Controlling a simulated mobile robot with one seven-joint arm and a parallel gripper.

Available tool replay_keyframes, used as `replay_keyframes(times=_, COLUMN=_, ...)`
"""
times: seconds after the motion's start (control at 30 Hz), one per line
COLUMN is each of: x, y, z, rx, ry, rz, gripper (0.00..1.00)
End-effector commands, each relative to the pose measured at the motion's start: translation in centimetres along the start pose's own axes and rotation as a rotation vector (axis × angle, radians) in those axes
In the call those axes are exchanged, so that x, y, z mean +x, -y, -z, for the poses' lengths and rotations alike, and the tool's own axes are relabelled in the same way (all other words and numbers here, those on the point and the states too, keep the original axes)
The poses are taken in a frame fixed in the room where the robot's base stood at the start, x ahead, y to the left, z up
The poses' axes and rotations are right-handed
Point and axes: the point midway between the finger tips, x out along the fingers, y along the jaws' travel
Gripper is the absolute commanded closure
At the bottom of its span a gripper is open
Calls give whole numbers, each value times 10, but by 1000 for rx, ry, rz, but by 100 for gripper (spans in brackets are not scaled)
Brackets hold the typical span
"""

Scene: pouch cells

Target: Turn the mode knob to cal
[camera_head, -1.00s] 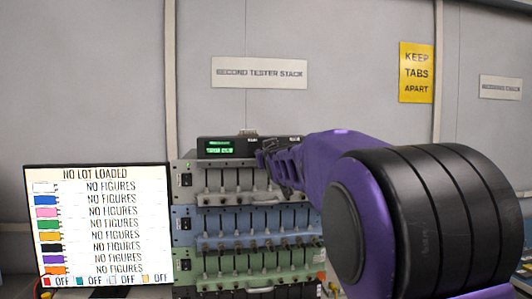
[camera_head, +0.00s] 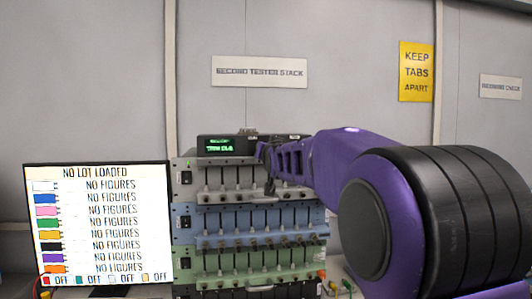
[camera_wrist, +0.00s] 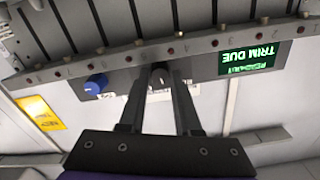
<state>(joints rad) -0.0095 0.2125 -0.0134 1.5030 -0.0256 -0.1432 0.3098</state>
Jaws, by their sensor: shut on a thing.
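The instrument box (camera_head: 221,146) with a green-lit display sits on top of the tester stack in the head view. In the upside-down wrist view its display (camera_wrist: 249,60) reads "TRIM DUE" below a line I cannot read clearly. My gripper (camera_wrist: 160,82) is shut on a dark knob (camera_wrist: 160,77) on the box's front, between the display and a blue knob (camera_wrist: 96,84). The fingers hide much of the dark knob and the marks around it, so its setting cannot be read. In the head view my arm hides the knobs.
Below the box stand grey (camera_head: 190,181), blue (camera_head: 183,223) and green tester units with rows of clips. A screen (camera_head: 100,225) at left reads "NO LOT LOADED". A yellow sign (camera_head: 416,72) hangs on the wall. Coloured leads lie at lower right.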

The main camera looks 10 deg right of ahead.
Motion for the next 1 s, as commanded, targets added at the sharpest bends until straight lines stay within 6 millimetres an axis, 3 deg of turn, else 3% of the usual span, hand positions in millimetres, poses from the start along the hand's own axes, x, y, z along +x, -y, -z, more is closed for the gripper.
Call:
replay_keyframes(times=0.4, x=0, y=1, z=2, rx=221, ry=-6, rz=2, gripper=100)
replay_keyframes(times=1.0, x=0, y=1, z=3, rx=261, ry=-7, rz=2, gripper=100)
